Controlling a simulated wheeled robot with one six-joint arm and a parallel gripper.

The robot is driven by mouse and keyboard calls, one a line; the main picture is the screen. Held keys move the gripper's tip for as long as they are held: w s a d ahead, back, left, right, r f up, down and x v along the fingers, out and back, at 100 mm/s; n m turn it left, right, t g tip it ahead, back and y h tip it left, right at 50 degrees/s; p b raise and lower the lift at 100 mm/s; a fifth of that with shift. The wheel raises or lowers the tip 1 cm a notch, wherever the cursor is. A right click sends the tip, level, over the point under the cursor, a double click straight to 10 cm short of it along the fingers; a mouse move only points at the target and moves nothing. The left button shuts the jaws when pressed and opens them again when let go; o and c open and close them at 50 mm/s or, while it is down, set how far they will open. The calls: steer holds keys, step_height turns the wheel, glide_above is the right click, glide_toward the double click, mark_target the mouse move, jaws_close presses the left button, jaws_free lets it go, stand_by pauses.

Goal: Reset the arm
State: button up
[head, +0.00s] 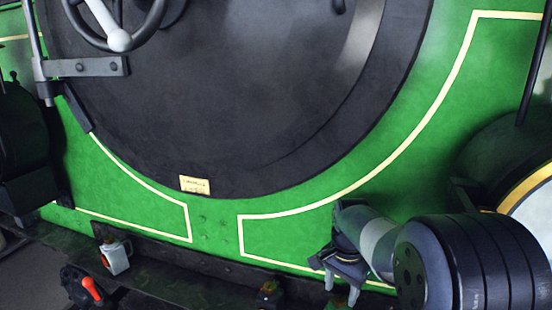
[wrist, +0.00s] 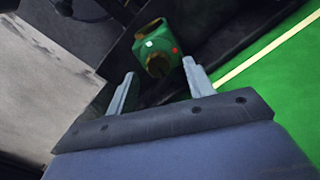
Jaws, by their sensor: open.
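My arm comes in at the lower right of the head view, and my gripper (head: 341,292) points down there in front of the green panel (head: 300,238). In the wrist view my gripper (wrist: 158,82) shows two pale fingers spread apart with nothing between them. A small green box-like thing (wrist: 157,47) with a red dot and a white dot lies beyond the fingertips, apart from them. The lower edge of the picture cuts off the area below my gripper in the head view.
A dark ledge (head: 190,262) runs along the bottom. On it stand a white can-like thing (head: 115,255) and a small dark item (head: 269,294). An orange-red handle (head: 92,289) sits at lower left. A large black round door (head: 220,100) and a handwheel (head: 118,38) are above.

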step_height(320, 180, up, 10)
steer(key=p, duration=0.1)
steer(key=shift+s+f, duration=0.1)
steer(key=shift+f, duration=3.2)
